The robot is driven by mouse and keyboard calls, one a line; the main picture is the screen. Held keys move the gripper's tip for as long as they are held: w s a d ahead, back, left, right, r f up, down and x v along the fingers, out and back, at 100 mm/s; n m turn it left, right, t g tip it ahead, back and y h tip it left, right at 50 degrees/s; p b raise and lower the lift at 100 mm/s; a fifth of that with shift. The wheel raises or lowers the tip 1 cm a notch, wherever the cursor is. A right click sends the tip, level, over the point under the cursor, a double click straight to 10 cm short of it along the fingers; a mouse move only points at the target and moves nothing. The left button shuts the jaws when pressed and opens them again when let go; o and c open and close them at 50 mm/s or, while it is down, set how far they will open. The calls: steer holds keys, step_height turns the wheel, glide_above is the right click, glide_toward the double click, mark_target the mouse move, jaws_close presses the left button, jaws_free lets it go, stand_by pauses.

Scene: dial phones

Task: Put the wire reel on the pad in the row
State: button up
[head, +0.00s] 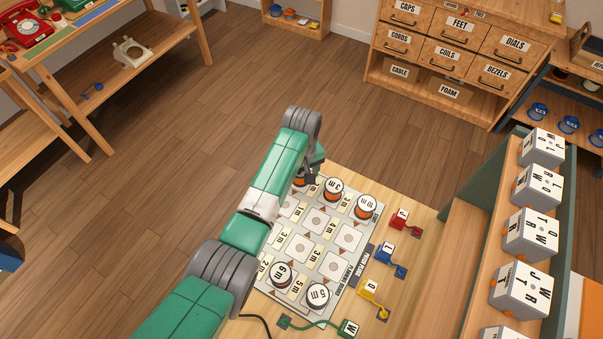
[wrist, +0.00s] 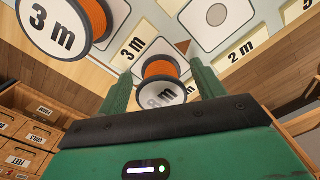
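In the wrist view a wire reel (wrist: 160,70) with orange wire and a white face, which seems to read "8 m", sits between the two green fingers of my gripper (wrist: 165,85). The fingers appear to press on both sides of it; the gripper body hides part of its face. In the head view my gripper (head: 312,172) is over the far left part of the planning board (head: 366,249), mostly behind my arm. The board has square pads, such as an empty one (head: 332,264), and length labels. I cannot tell whether the held reel touches the board.
Other reels stand on the board: 3 m (head: 335,187), 10 m (head: 367,205), 6 m (head: 282,274) and 5 m (head: 318,293).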

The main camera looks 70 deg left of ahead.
step_height(320, 180, up, 12)
steer(key=p, duration=0.3)
steer(key=shift+r+p, duration=0.25)
steer(key=shift+p, duration=0.05)
steer(key=w+d+r+m+t+y, duration=0.2)
steer(key=w+d+r+m+t, duration=0.15)
steer(key=w+d+r, duration=0.45)
steer(key=w+d+r+m+t+y, duration=0.2)
steer(key=w+d+r+m+t, duration=0.15)
steer(key=w+r, duration=0.5)
steer(key=w+d+r+m+t, duration=0.2)
steer(key=d+r+t, duration=0.2)
steer(key=d+r, duration=0.3)
steer(key=w+d+r+m+t, duration=0.2)
steer(key=w+d+r+t, duration=0.1)
steer(key=d+r, duration=0.35)
steer(key=s+d+r+m+t+h, duration=0.2)
steer(key=s+d+r+t, duration=0.3)
steer(key=s+d+r, duration=0.3)
steer(key=s+d+r+m+t+h, duration=0.2)
steer(key=s+d+r+m+t, duration=0.3)
steer(key=s+d+r, duration=0.4)
steer(key=d+r+t, duration=0.1)
steer(key=d+r, duration=0.2)
steer(key=r, duration=0.2)
steer(key=shift+s, duration=0.25)
